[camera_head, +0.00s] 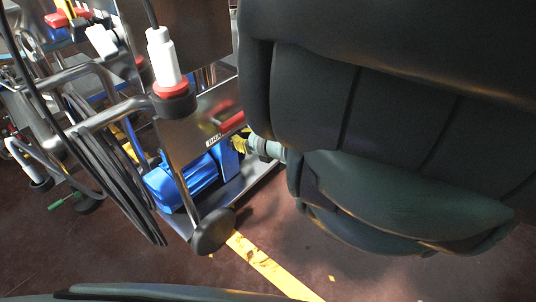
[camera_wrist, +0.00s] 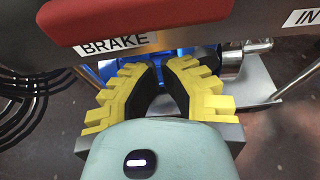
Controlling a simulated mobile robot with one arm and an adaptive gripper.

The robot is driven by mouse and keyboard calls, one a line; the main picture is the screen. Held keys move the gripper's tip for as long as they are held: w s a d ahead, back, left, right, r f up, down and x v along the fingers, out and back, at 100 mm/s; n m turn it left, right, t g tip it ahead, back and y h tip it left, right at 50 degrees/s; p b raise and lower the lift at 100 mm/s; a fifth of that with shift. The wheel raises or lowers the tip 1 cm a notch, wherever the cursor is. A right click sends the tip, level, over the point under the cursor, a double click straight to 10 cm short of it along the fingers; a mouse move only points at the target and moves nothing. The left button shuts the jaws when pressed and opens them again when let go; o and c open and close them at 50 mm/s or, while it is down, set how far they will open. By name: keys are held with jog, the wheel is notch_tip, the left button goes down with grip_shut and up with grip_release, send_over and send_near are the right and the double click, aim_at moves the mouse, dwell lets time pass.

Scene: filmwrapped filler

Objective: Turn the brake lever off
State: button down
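In the head view the red lever (camera_head: 231,122) shows small on the side of a metal machine, partly hidden by my arm. My gripper (camera_wrist: 172,65) has yellow stepped fingers with dark inner pads. The fingers are apart, with a gap between them and nothing held. The fingertips appear below the lever in the wrist view. In the head view the yellow fingers (camera_head: 240,145) are close to the lever; contact cannot be told.
A blue motor (camera_head: 185,181) sits on the machine's metal base below the lever. A tubular frame with black hoses (camera_head: 115,175) and a round black foot (camera_head: 212,232) stand at left. Yellow tape (camera_head: 265,268) marks the open reddish floor. My dark arm covers much of the right.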

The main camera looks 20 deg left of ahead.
aim_at(235, 121)
notch_tip(235, 121, up, 2)
jog(key=shift+r+p, duration=0.25)
jog(key=shift+p, duration=0.3)
